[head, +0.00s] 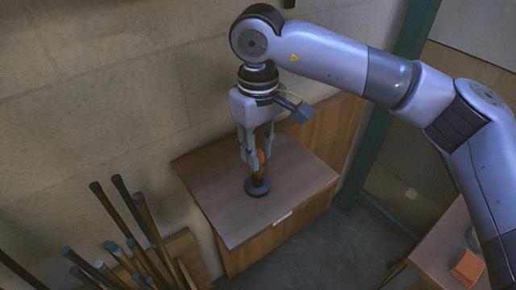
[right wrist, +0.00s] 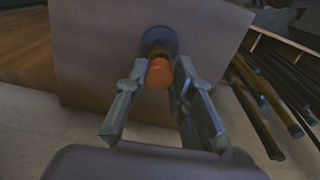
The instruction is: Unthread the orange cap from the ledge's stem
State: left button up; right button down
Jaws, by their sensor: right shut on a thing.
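The orange cap (head: 261,156) sits on top of a short, upright brassy stem (head: 259,178) with a dark round base on the ledge (head: 213,193). My right gripper (head: 256,160) points down from above, its fingers on either side of the cap and shut on it. In the right wrist view the cap (right wrist: 160,73) shows between the two fingertips (right wrist: 161,68), with the stem's dark blue base (right wrist: 159,38) behind it. The threads are hidden. My left gripper is in neither view.
Several long dark rods (head: 140,215) stand in a bin at the lower left. A wall rises behind the ledge. At the lower right a second wooden surface (head: 440,240) holds an orange block (head: 467,267). The ledge top around the stem is clear.

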jog(key=n, duration=0.2)
jog(key=shift+n, duration=0.3)
jog(key=n, duration=0.3)
jog(key=shift+n+b, duration=0.3)
jog(key=shift+b, duration=0.1)
jog(key=c, duration=1.5)
grip_release()
